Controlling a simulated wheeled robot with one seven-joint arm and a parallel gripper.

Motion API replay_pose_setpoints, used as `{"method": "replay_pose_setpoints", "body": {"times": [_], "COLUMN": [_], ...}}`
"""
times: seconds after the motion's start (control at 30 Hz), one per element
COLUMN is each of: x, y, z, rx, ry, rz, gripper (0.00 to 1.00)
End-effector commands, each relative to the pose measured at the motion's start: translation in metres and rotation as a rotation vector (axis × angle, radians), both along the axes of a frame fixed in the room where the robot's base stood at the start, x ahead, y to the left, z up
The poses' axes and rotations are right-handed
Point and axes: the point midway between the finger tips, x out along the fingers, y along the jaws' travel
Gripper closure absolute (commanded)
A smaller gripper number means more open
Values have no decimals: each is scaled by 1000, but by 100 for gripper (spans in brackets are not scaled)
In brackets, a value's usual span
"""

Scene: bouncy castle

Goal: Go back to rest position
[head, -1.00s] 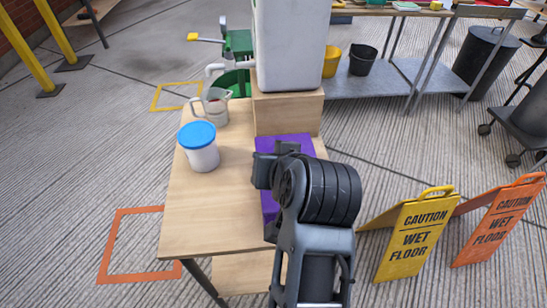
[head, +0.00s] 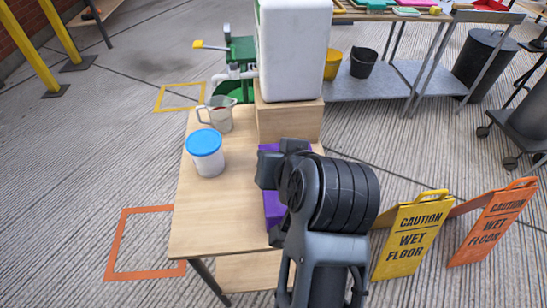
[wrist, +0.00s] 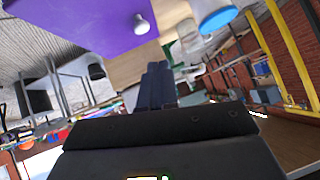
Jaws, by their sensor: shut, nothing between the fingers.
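My gripper (wrist: 158,84) shows in the wrist view with its two dark fingers together and nothing between them. In the head view my arm stands over the table's right side and hides the fingertips. The wooden table (head: 205,225) is in front of me. A purple mat or box (head: 273,208) lies on its right part, partly hidden by my arm. In the wrist view the purple surface (wrist: 75,25) fills the upper left, with a small white rounded thing (wrist: 141,23) against it.
A blue-lidded tub (head: 207,155) and a clear pitcher (head: 220,116) stand at the table's left. A white dispenser (head: 292,50) stands on a wooden block (head: 290,121) at the back. Yellow (head: 411,238) and orange (head: 492,228) wet-floor signs stand on the right.

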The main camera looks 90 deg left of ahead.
Motion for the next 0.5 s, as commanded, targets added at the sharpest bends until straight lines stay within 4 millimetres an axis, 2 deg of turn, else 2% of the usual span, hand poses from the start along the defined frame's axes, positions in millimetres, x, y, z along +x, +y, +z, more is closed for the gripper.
{"method": "replay_pose_setpoints", "body": {"times": [0.1, 0.23, 0.5], "x": [3, 5, 6], "y": [-20, -37, -52], "z": [17, 31, 44], "rx": [3, 3, 1], "ry": [0, 0, 0], "rz": [-2, -2, 0], "gripper": [100, 100, 100]}}
